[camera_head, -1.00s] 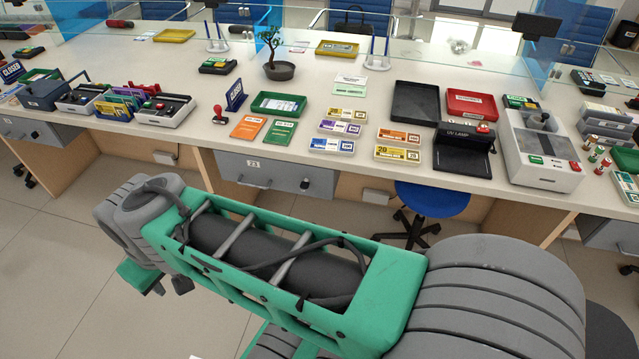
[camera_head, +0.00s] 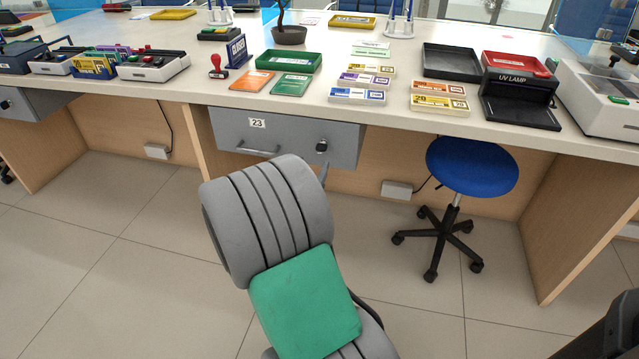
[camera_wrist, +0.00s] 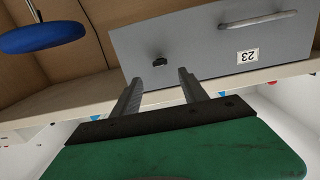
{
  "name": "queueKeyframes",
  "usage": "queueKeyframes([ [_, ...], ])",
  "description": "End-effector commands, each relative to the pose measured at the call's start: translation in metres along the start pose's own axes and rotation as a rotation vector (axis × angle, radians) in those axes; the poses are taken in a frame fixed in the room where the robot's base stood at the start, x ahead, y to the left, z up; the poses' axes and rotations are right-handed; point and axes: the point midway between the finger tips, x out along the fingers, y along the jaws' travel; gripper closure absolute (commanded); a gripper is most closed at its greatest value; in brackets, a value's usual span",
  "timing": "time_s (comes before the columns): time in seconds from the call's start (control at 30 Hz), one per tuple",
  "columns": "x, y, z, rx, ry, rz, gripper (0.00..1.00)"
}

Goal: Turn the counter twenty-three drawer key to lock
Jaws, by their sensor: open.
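The grey drawer (camera_head: 285,125) with the label 23 (camera_head: 257,123) is under the counter and looks closed. Its dark key (camera_head: 321,146) sits in the lock on the right of the front, with a bar handle (camera_head: 258,150) at the left. In the wrist view the drawer front (camera_wrist: 205,55) shows upside down, with the key (camera_wrist: 159,61) near its left part. My gripper (camera_wrist: 159,77) is open and empty. Its two fingers point toward the drawer, with the key between their tips in the picture and apparently ahead of them. The key's exact angle is too small to tell. My arm hides most of the gripper in the head view.
The counter top (camera_head: 205,90) above holds a red stamp (camera_head: 217,68), a green tray (camera_head: 289,64) and note bundles. A blue stool (camera_head: 471,167) stands to the right of the drawer. A wooden panel (camera_head: 205,145) stands at its left. The floor in front is clear.

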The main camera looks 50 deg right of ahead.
Motion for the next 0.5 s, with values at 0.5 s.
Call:
queueKeyframes([
  [0.5, 0.070, 0.001, 0.002, -0.009, 0.056, -0.018, 0.49],
])
